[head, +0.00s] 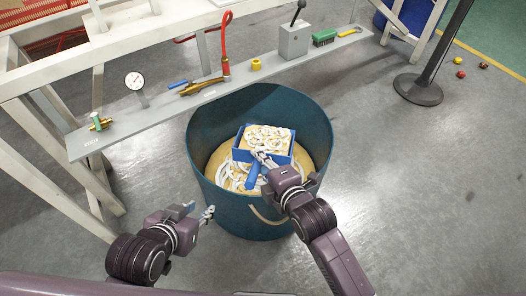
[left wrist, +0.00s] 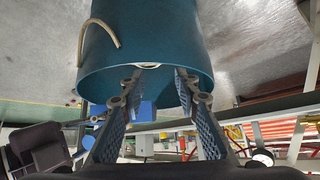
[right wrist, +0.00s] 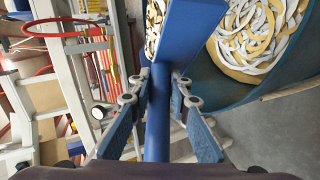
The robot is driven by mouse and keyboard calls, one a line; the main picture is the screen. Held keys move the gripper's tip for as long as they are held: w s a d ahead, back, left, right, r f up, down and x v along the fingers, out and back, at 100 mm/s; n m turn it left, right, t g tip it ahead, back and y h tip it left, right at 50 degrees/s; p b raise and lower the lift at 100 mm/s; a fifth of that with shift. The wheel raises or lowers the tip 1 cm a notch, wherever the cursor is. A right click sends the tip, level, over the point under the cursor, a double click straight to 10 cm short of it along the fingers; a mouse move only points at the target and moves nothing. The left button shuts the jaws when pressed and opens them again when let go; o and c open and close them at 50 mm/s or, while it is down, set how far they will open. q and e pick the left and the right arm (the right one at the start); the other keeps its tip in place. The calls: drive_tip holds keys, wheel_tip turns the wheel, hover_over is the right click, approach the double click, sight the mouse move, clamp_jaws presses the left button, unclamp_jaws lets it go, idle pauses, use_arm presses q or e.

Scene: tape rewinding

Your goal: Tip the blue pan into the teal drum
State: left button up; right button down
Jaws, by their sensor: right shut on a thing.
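The teal drum (head: 228,207) stands on the floor in the middle of the head view, with white and tan curled strips (head: 236,177) inside. The blue pan (head: 243,156) is over the drum's opening and is loaded with similar strips (head: 268,137). It looks roughly level. My right gripper (right wrist: 158,82) is shut on the pan's blue handle (right wrist: 158,125). My left gripper (head: 206,214) is outside the drum, at its front left. In the left wrist view its fingers (left wrist: 160,82) are apart with nothing between them, facing the drum's wall (left wrist: 160,35).
A narrow grey shelf (head: 165,112) runs behind the drum, carrying a dial gauge (head: 135,82), a red hose (head: 226,45) and a grey lever box (head: 294,40). A black post base (head: 418,90) stands at the right. The floor right of the drum is clear.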

drive_tip(key=shift+w+r+p, duration=0.15)
drive_tip(key=shift+r+p, duration=0.15)
drive_tip(key=shift+p, duration=0.3)
use_arm(q)
drive_tip(key=shift+s+a+f+g+y+p, duration=0.3)
drive_tip(key=shift+s+a+f+g, duration=0.65)
drive_tip(key=shift+s, duration=1.5)
drive_tip(key=shift+s+a+f+g+y+p, duration=0.3)
drive_tip(key=shift+s+a+f+g, duration=0.25)
drive_tip(key=shift+s+g, duration=1.35)
use_arm(e)
drive_tip(key=shift+r+g, duration=0.2)
drive_tip(key=shift+g, duration=0.1)
drive_tip(key=shift+w+r+m+p, duration=0.3)
drive_tip(key=shift+r+p, duration=0.2)
drive_tip(key=shift+p, duration=0.7)
use_arm(q)
drive_tip(key=s+p+x, duration=0.1)
drive_tip(key=s+x, duration=0.1)
drive_tip(key=x, duration=0.7)
drive_tip(key=shift+f, duration=0.55)
use_arm(e)
drive_tip(key=shift+w+d+r+g, duration=0.1)
drive_tip(key=shift+r+g, duration=0.15)
drive_tip(key=shift+g, duration=0.15)
use_arm(q)
drive_tip(key=shift+w+d+t, duration=0.1)
drive_tip(key=shift+w+t, duration=0.05)
drive_tip(key=shift+t, duration=0.1)
drive_tip(key=shift+p, duration=0.3)
